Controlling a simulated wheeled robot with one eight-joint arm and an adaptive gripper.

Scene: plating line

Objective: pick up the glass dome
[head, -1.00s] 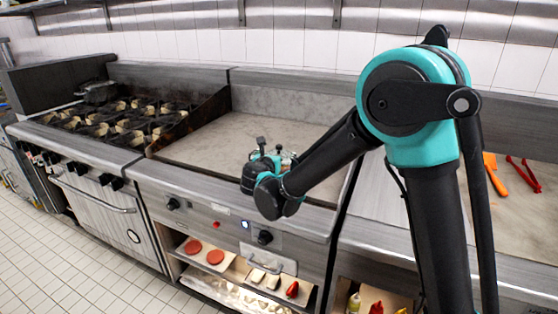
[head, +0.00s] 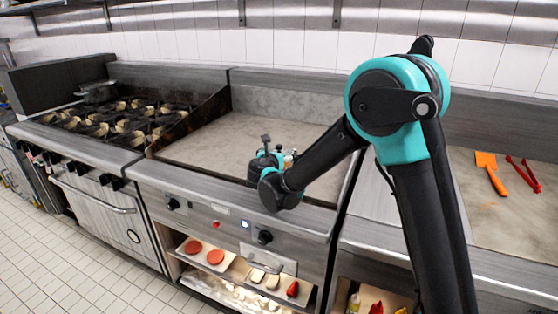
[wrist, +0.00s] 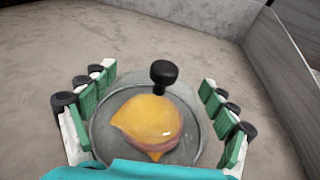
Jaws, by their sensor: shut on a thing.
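The glass dome (wrist: 118,98) is clear, with a black knob on top, and shows in the wrist view. Through it I see a patty with melted yellow cheese (wrist: 150,122). My gripper (wrist: 158,85) has its green and white padded fingers on the left and right sides of the dome, shut on it. In the head view my gripper (head: 272,164) is low over the flat griddle (head: 210,137), near its front right part. The dome is mostly hidden there by the gripper and wrist. I cannot tell whether its rim touches the griddle.
A burner range with a pot (head: 97,91) stands at the left. At the right, an orange spatula (head: 489,170) and red tongs (head: 523,174) lie on another surface. A lower shelf holds red patties (head: 215,256) and other food. Most of the griddle is clear.

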